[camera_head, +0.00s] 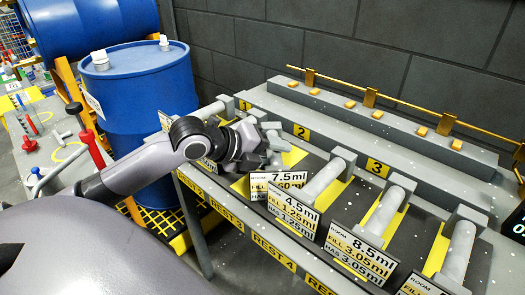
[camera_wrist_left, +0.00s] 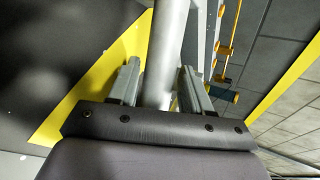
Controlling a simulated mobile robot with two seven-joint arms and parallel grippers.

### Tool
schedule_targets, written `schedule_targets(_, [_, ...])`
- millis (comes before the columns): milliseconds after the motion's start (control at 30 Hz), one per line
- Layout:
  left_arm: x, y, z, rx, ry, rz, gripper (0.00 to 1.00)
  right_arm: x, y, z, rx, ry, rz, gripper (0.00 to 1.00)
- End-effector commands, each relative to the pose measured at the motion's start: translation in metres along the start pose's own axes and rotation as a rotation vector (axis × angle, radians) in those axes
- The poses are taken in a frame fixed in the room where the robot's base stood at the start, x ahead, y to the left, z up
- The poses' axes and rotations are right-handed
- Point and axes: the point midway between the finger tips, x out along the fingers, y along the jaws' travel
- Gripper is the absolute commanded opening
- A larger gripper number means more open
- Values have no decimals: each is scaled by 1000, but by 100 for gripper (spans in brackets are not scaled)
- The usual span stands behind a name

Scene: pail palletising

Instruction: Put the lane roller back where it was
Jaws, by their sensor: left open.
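Several grey rollers lie in a row on the dark bench top (camera_head: 345,225), over yellow patches. Clear ones are a middle roller (camera_head: 324,180), one right of it (camera_head: 384,213), one at the far right (camera_head: 457,252) and one at the far left (camera_head: 210,109). My left gripper (camera_head: 270,142) is low over the bench by the number 2 plate, left of the middle roller. In the left wrist view its fingers (camera_wrist_left: 160,75) are open on either side of a grey roller (camera_wrist_left: 168,45). Whether they touch it I cannot tell. My right gripper is out of view.
A grey ledge with a brass rail (camera_head: 400,105) runs behind. A blue drum (camera_head: 140,115) stands left, beside a side table (camera_head: 45,160) with tools.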

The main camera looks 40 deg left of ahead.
Motion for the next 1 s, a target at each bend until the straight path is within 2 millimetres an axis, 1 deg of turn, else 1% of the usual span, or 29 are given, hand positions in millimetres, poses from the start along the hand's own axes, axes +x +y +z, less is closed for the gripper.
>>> schedule_targets(167, [-14, 1, 1, 1, -2, 1, 48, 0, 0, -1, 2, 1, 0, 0])
schedule_targets(300, [-31, 1, -1, 4, 1, 4, 48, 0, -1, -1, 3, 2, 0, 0])
schedule_targets(500, [-51, 1, 1, 0, -2, 2, 48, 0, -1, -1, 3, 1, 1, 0])
schedule_targets(1000, [-97, -1, 0, -4, 1, -1, 48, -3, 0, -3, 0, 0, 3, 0])
